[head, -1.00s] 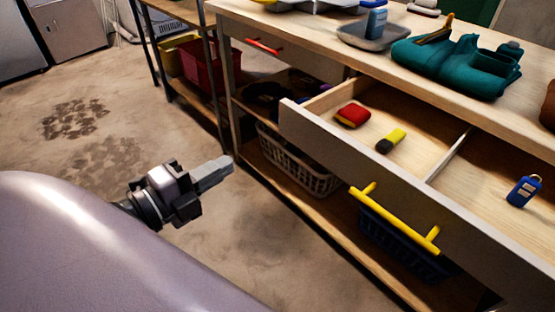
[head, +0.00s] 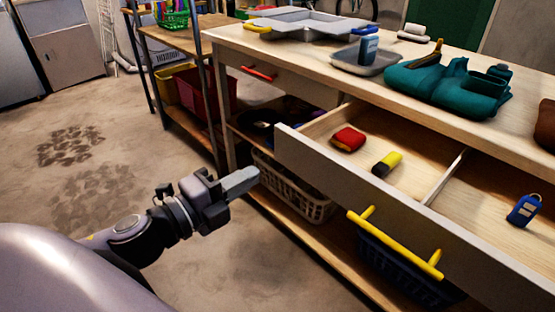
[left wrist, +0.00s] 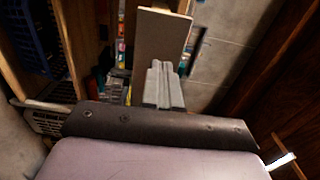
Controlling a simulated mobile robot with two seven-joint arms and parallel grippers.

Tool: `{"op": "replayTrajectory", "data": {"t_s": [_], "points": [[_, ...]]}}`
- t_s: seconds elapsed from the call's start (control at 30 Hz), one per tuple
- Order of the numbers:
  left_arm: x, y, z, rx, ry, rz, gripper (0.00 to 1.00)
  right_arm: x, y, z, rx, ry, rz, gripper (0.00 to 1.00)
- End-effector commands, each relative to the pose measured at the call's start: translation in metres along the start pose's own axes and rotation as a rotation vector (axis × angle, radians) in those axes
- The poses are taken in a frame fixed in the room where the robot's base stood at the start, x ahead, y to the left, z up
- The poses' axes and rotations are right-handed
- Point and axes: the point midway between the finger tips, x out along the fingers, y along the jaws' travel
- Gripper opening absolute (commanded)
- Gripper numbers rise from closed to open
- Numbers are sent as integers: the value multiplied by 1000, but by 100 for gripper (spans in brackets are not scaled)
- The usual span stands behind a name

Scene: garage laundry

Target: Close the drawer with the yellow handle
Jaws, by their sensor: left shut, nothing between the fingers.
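The drawer (head: 330,178) is pulled out from the workbench, with its yellow handle (head: 395,243) on the front panel. Inside lie a red and yellow item (head: 348,139), a yellow and black item (head: 387,163) and a blue key fob (head: 523,209). A divider (head: 445,178) splits the drawer. My left gripper (head: 243,182) is shut and empty, left of the drawer front and apart from it. My right gripper is not in view.
A second, closed drawer has a red handle (head: 259,73). The workbench top (head: 330,88) holds a teal case (head: 450,88) and a grey tray (head: 367,61). Baskets (head: 290,187) stand on the lower shelf. The floor (head: 240,265) in front is open.

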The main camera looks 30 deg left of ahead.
Motion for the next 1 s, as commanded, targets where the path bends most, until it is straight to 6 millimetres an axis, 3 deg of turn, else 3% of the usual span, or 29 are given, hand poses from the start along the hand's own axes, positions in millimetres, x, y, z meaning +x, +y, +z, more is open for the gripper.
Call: {"op": "replayTrajectory", "data": {"t_s": [0.7, 1.0], "points": [[60, -1, 0, 3, -1, -1, 0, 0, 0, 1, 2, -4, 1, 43], [76, 0, 0, 2, -1, 1, 0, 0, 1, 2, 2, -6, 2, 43]]}}
